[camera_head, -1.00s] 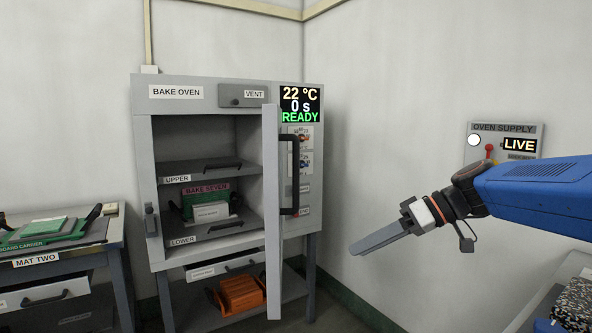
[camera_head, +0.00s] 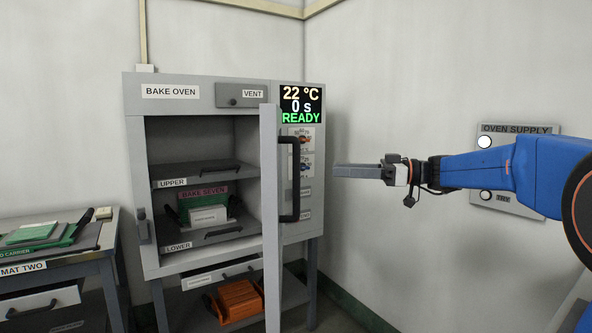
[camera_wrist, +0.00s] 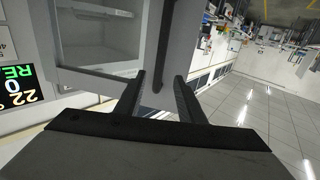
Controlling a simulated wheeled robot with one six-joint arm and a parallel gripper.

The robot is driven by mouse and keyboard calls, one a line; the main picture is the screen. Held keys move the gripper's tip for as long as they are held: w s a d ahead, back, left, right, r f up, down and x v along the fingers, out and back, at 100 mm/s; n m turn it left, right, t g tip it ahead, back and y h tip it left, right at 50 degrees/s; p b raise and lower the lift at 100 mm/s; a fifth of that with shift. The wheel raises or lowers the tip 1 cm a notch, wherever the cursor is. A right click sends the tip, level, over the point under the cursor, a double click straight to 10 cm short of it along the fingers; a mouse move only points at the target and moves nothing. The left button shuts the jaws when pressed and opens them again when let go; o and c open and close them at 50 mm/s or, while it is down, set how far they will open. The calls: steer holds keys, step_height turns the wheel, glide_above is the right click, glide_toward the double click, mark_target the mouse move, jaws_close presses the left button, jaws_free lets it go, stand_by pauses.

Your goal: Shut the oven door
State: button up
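The bake oven (camera_head: 225,261) stands against the wall with its grey door (camera_head: 271,225) wide open, seen nearly edge-on. A black bar handle (camera_head: 295,178) is on the door's right face. On the lower shelf sits a carrier (camera_head: 208,205) with a label reading BAKE SEVEN. My gripper (camera_head: 336,171) is to the right of the handle, level with it, and looks apart from it. In the wrist view my gripper (camera_wrist: 159,78) has its two fingers spread and empty. The handle (camera_wrist: 165,55) shows just beyond the gap between them, with the door (camera_wrist: 185,40) behind it.
The display (camera_head: 300,104) reads 22 °C, 0 s, READY. An oven supply box (camera_head: 515,204) is on the right wall, partly behind my arm. A table marked MAT TWO (camera_head: 85,255) stands at the left. An orange item (camera_head: 238,300) lies on the shelf below the oven.

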steer(key=w+a, duration=0.1)
steer(key=a, duration=1.2)
steer(key=shift+w, duration=0.35)
jaws_close()
